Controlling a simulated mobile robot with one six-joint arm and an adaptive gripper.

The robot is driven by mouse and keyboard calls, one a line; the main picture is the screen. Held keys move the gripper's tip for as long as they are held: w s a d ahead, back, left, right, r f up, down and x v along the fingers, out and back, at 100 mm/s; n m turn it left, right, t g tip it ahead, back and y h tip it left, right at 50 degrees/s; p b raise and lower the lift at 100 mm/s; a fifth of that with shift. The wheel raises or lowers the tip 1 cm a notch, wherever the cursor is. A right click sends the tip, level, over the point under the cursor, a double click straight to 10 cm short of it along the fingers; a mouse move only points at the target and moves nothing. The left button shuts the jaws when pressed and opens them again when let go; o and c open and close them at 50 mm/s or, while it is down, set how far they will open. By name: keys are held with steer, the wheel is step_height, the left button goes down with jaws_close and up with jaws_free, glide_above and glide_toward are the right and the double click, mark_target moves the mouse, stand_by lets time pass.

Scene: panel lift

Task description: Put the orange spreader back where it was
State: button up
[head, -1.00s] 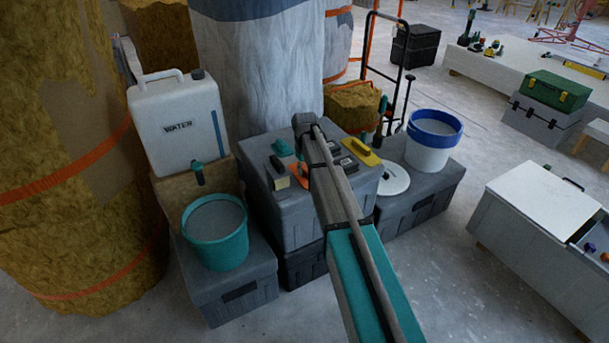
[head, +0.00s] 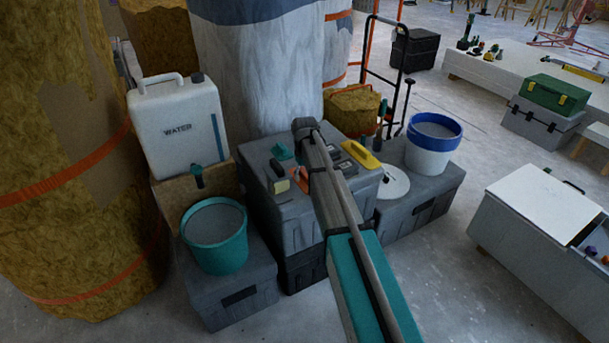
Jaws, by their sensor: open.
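An orange piece (head: 299,175), likely the orange spreader, shows on top of the grey crate (head: 262,212), just left of my arm. My arm covers part of it, so its full shape and exact contact with the crate cannot be told. My arm reaches from the lower right over the crate. Its far joint is above the crate's back part. My gripper is not visible; it seems hidden behind the arm.
A teal tool (head: 282,151), a sponge-like block (head: 281,186) and a yellow-handled float (head: 361,155) lie on the crate. A teal bucket (head: 216,262), a white water can (head: 178,125) and a blue-rimmed bucket (head: 431,160) stand around it. Open floor lies right.

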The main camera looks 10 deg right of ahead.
mark_target(305, 172)
steer(key=shift+r, duration=0.15)
step_height(305, 172, up, 12)
steer(key=p, duration=1.2)
stand_by(0.9)
steer(key=s+m, duration=0.3)
steer(key=s, duration=2.6)
steer(key=shift+m, duration=0.3)
